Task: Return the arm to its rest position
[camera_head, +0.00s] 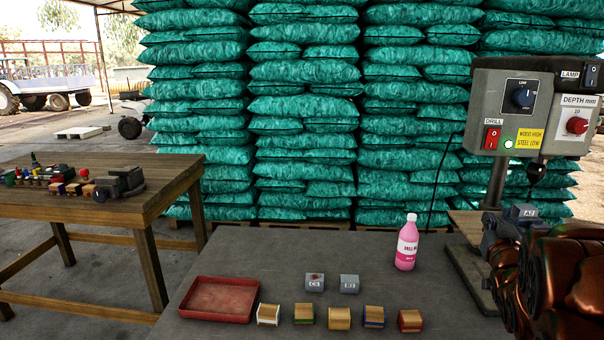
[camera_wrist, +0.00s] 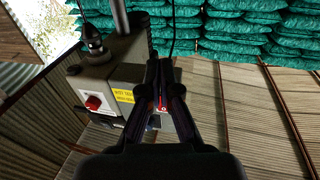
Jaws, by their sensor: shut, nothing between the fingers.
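My arm (camera_head: 562,280) shows at the right edge of the head view, a coppery, rounded shape in front of the drill press. My gripper (camera_wrist: 164,66) shows in the wrist view, with its two dark fingers meeting at the tips and nothing held between them. A narrow gap nearer the palm shows part of the background. The fingers point toward the drill's control box (camera_wrist: 108,92) and the stacked sacks. I cannot clearly make out the fingertips in the head view.
The drill press control box (camera_head: 532,108) stands close to my arm. A grey block marked A (camera_head: 523,211) sits by the drill. A pink bottle (camera_head: 407,243), a red tray (camera_head: 219,299) and several small blocks stand on the grey bench (camera_head: 270,330). A wooden table (camera_head: 160,186) is at left.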

